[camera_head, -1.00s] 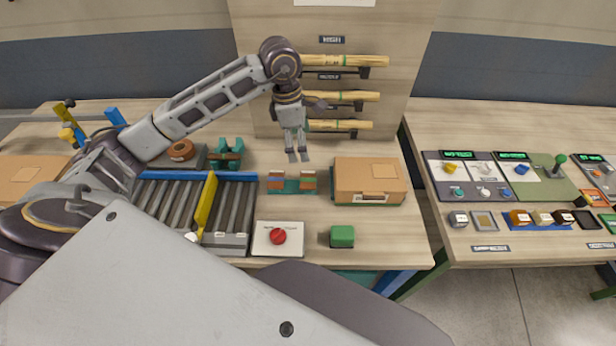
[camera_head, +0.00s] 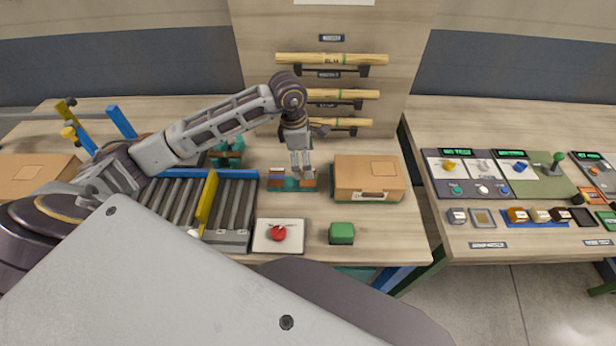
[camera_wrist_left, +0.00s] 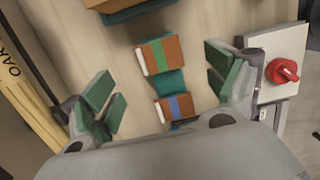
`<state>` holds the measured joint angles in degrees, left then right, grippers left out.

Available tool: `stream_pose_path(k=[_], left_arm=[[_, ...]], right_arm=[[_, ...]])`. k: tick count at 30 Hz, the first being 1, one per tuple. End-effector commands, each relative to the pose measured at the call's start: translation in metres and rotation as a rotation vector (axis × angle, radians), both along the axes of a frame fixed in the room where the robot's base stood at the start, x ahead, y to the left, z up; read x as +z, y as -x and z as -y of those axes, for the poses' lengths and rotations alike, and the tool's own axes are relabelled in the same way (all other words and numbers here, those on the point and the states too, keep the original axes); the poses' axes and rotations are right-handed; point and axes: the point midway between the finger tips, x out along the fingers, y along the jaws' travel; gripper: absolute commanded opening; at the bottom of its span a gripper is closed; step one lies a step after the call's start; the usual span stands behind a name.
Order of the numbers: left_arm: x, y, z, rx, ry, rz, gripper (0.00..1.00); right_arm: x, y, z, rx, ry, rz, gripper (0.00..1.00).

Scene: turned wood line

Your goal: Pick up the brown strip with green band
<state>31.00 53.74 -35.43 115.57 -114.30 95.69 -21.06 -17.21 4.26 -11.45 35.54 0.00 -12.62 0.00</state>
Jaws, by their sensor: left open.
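The brown strip with green band (camera_wrist_left: 161,55) lies in a teal holder (camera_wrist_left: 169,82), with a pale edge on one side. A similar brown strip with a blue band (camera_wrist_left: 175,107) lies beside it in the same holder. In the head view the holder (camera_head: 292,187) stands between the rollers and the cardboard box, with the green-banded strip (camera_head: 309,181) at its right end. My left gripper (camera_head: 302,171) points down just above the holder's right part. It is open and empty, its green-padded fingers spread on either side of the strips in the wrist view. My right gripper is out of view.
A cardboard box (camera_head: 368,176) stands close on the right. A roller conveyor (camera_head: 232,205) lies left. Wooden rods (camera_head: 330,59) hang on the panel behind.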

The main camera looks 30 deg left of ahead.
Motion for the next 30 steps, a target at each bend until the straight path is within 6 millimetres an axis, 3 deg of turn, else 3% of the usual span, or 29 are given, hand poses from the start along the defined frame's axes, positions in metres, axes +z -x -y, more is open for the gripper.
stream_pose_path(k=[5,20,30], left_arm=[[-0.010,0.000,0.002,-0.001,0.000,0.000,0.88],[-0.015,-0.001,0.002,-0.001,0.000,0.000,0.88],[-0.047,-0.003,0.004,0.000,0.000,-0.001,0.88]], right_arm=[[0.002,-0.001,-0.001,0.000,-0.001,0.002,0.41],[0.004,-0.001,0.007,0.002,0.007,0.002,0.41],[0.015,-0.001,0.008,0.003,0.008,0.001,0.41]])
